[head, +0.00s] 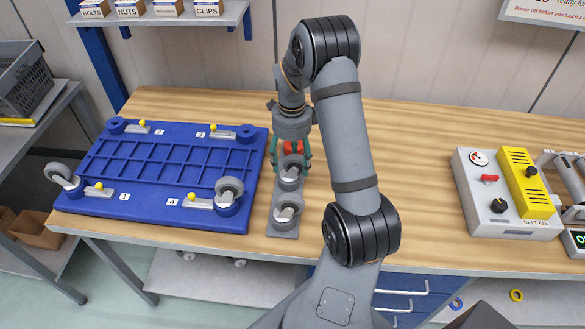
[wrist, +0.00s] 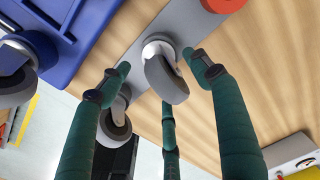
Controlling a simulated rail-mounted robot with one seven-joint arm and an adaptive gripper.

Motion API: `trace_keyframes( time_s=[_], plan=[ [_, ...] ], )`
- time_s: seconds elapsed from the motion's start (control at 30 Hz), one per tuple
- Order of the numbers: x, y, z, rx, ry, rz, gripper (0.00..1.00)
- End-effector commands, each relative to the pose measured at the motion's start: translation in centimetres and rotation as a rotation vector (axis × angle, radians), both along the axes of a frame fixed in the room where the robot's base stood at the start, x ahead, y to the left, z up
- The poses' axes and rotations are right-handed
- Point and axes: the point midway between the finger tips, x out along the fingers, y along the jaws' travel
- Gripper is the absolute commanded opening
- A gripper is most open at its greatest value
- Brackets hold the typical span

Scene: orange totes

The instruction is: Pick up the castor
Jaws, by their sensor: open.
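A castor (head: 290,180) with a grey wheel and pale metal fork stands upright on a narrow grey holder plate (head: 282,232), right of the blue board. It also shows in the wrist view (wrist: 168,82), between my fingers. A second castor (head: 287,212) stands on the same plate, nearer the front edge; its wheel shows in the wrist view (wrist: 115,125). My gripper (head: 290,166) has green fingers and points down over the rear castor. It is open, with fingers spread around that castor. Whether any finger touches it, I cannot tell.
A blue board (head: 165,165) has castors on its two front corners, at left (head: 62,178) and right (head: 229,190). A red round part (head: 293,146) lies behind the rear castor. A grey-yellow control box (head: 508,190) stands far right.

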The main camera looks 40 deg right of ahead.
Motion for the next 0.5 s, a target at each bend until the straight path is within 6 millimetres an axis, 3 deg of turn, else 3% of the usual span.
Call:
trace_keyframes(
  time_s=[0.3,0.5],
  plan=[
    [0.0,-0.5,-3.8,0.001,0.003,0.001,0.63],
    [0.1,-0.6,-4.5,0.0,0.0,-0.001,0.63]
  ],
)
